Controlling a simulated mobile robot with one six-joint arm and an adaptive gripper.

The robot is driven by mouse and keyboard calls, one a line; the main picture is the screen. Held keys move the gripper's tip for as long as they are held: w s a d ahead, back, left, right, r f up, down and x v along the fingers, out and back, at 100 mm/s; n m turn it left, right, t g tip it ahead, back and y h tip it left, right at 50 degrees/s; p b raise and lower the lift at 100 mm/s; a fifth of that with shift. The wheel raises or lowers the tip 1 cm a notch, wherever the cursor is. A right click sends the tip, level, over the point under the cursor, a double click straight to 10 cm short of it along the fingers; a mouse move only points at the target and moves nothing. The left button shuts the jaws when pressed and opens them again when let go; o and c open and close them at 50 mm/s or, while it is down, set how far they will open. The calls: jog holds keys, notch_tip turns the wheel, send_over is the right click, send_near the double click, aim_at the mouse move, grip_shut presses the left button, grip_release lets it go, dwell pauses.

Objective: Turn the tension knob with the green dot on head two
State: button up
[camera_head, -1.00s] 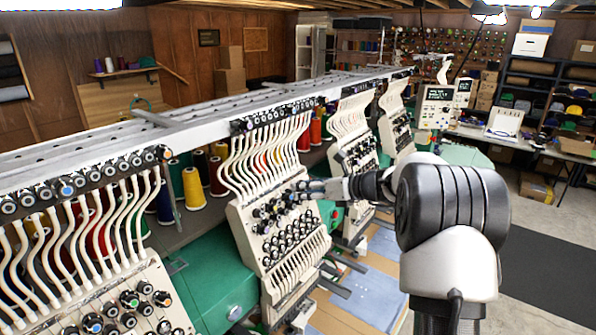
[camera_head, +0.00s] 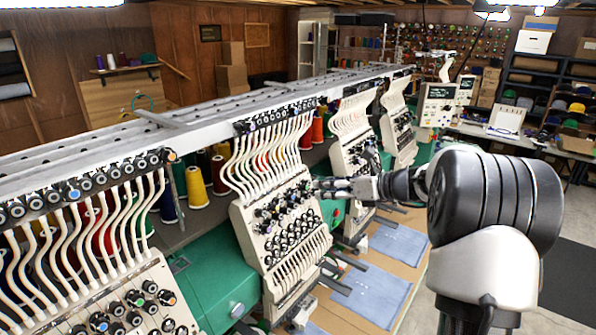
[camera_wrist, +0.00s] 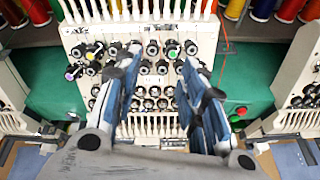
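The second embroidery head (camera_head: 240,228) is a cream panel with rows of black tension knobs; it also fills the middle of the wrist view (camera_wrist: 205,38). In the wrist view a knob with a green dot (camera_wrist: 172,53) sits in the upper knob rows, between my fingers and nearer the right one. My gripper (camera_wrist: 161,60) is open and empty, its two blue-grey fingers spread either side of several knobs. In the head view my gripper (camera_head: 318,187) is at the right edge of the panel. Contact with any knob cannot be made out.
Knobs with yellow (camera_wrist: 90,56) and purple (camera_wrist: 71,75) dots stand left of the fingers. White thread tubes (camera_head: 270,150) run above the panel. Another head (camera_head: 352,150) stands close behind my gripper. A green machine body (camera_head: 215,270) lies between the heads.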

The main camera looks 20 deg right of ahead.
jog(key=p+v, duration=0.4)
jog(key=v, duration=0.8)
jog(key=shift+d, duration=0.3)
dwell(0.4)
jog(key=shift+f+p, duration=0.1)
jog(key=shift+p, duration=0.25)
jog(key=a+v, duration=0.1)
jog(key=v, duration=1.1)
jog(key=shift+s, duration=0.3)
